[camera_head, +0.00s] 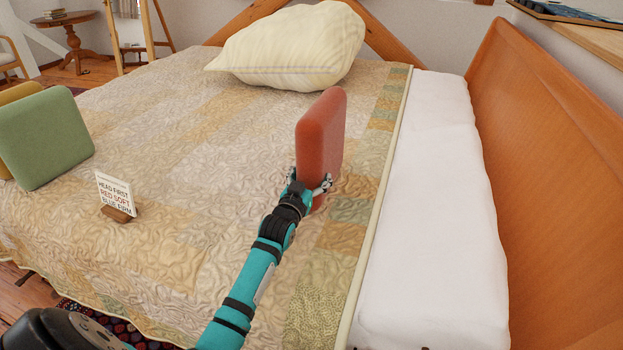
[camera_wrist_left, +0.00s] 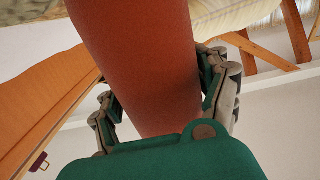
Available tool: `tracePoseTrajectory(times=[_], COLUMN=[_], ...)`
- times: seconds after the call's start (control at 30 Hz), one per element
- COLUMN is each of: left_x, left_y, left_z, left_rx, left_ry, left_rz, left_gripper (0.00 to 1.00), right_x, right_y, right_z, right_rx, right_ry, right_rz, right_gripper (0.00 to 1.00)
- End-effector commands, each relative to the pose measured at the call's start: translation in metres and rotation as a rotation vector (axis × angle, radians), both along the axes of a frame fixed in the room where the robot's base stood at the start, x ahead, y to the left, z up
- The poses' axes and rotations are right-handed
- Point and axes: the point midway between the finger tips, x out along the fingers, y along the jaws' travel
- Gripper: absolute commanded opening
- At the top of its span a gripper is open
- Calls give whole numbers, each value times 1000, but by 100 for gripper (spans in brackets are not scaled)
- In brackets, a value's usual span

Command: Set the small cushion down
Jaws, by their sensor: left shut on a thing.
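The small cushion (camera_head: 321,135) is red-orange, square and upright on edge in the head view. My left gripper (camera_head: 312,187) is shut on its lower part, with one finger on each side. In the left wrist view the cushion (camera_wrist_left: 140,60) fills the space between the fingers of the left gripper (camera_wrist_left: 165,95). The cushion is over the right part of the quilted bed (camera_head: 190,130); I cannot tell whether its lower edge touches the quilt. My right gripper is not in view.
A large cream pillow (camera_head: 290,50) lies at the back of the bed. A green cushion (camera_head: 45,137) stands at the left, partly hiding a yellow one (camera_head: 12,93). A small sign (camera_head: 115,190) stands on the quilt. The white sheet (camera_head: 440,200) and wooden headboard (camera_head: 560,170) are right. Mid-quilt is clear.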

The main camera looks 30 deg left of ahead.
Motion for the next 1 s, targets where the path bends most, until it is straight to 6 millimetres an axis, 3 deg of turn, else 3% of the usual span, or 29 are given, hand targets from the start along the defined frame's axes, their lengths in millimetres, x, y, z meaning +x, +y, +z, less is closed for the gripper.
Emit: tracePoseTrajectory(times=[0.23, 0.27, 0.43, 0.77, 0.83, 1.0], left_x=[0, 0, 0, -2, -8, -39], left_y=[0, 0, 0, 0, -2, -8], left_z=[1, -1, -1, 0, 0, 0], left_rx=[0, -1, -1, -1, -2, -1], left_ry=[-4, 2, 2, 2, 3, 4], left_rz=[0, 0, 0, 0, 0, 0], left_gripper=[23, 77, 99, 100, 100, 100], right_x=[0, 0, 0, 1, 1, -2], right_y=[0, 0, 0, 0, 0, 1], right_z=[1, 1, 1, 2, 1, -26], right_rx=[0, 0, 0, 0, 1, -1], right_ry=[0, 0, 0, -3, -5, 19], right_rz=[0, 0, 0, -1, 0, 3], right_gripper=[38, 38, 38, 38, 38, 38])
